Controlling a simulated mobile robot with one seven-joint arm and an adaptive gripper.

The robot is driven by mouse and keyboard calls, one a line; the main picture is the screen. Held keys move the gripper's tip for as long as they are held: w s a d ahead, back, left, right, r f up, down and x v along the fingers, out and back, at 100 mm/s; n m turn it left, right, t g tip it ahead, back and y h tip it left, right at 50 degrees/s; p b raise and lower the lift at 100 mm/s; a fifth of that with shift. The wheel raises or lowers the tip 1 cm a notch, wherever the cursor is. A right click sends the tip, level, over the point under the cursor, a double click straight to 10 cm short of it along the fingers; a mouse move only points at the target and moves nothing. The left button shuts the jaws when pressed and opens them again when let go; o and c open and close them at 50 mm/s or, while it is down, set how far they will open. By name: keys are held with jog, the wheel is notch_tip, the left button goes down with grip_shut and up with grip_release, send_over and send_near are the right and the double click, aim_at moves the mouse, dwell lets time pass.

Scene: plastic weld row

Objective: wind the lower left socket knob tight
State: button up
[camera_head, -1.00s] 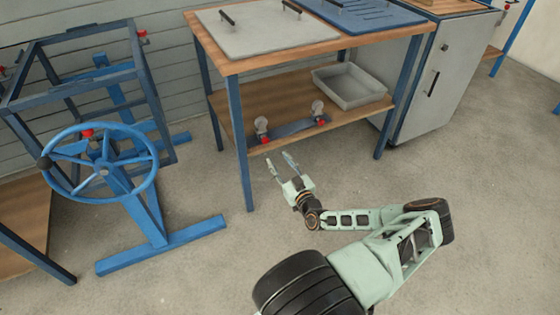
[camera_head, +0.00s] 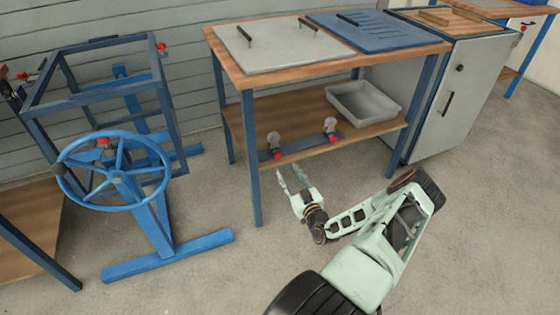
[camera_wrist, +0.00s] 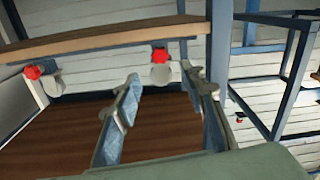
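Two pale round sockets with red knobs stand on a dark strip (camera_head: 305,147) at the front of the bench's lower shelf. The left red knob (camera_head: 277,155) and the right red knob (camera_head: 332,138) sit below their sockets. The wrist view looks upside down; in it the left knob (camera_wrist: 160,55) shows near the middle and the right knob (camera_wrist: 33,72) at the far left. My gripper (camera_head: 288,171) is open and empty, in front of the shelf near the left knob and apart from it. In the wrist view my gripper (camera_wrist: 160,75) has the left socket between its fingertips in the picture.
A bench leg (camera_head: 251,165) stands left of my gripper. A grey tray (camera_head: 363,103) is farther right on the shelf. The bench top (camera_head: 330,66) overhangs the shelf. A blue handwheel (camera_head: 115,176) and a blue frame (camera_head: 95,95) with red knobs stand left. Floor between is clear.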

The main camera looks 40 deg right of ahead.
aim_at(278, 156)
jog(key=b+x, duration=0.2)
jog(key=x, duration=0.6)
jog(key=shift+w+b, duration=0.3)
jog(key=shift+w, duration=0.1)
jog(key=shift+c, duration=0.5)
grip_shut()
